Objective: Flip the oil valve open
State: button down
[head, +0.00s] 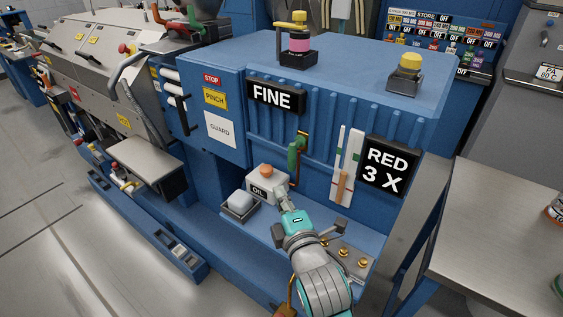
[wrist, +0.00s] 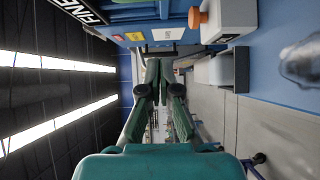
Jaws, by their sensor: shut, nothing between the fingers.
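A pale box labelled OIL (head: 261,192) with an orange knob (head: 266,170) on top sits on the blue ledge of the machine. A green lever (head: 293,157) hangs from a brass fitting just behind and to the right of the box. My gripper (head: 283,196) is shut and empty, close to the box's right side in the head view; contact cannot be told. In the wrist view my gripper's fingertips (wrist: 158,68) are together. The orange knob (wrist: 197,18) and the pale box (wrist: 232,18) show at the upper right there, beside the fingers.
A small tray with a pale block (head: 240,204) stands left of the box. An orange-handled slider (head: 343,187) and a RED 3 X sign (head: 388,166) are to the right. Brass knobs (head: 343,252) lie near my wrist. A metal table (head: 505,225) flanks the right.

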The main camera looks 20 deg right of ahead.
jog(key=shift+w+r, duration=0.25)
jog(key=w, duration=1)
jog(key=d, duration=0.1)
jog(key=s+d, duration=0.1)
jog(key=d, duration=0.2)
jog(key=shift+s, duration=0.25)
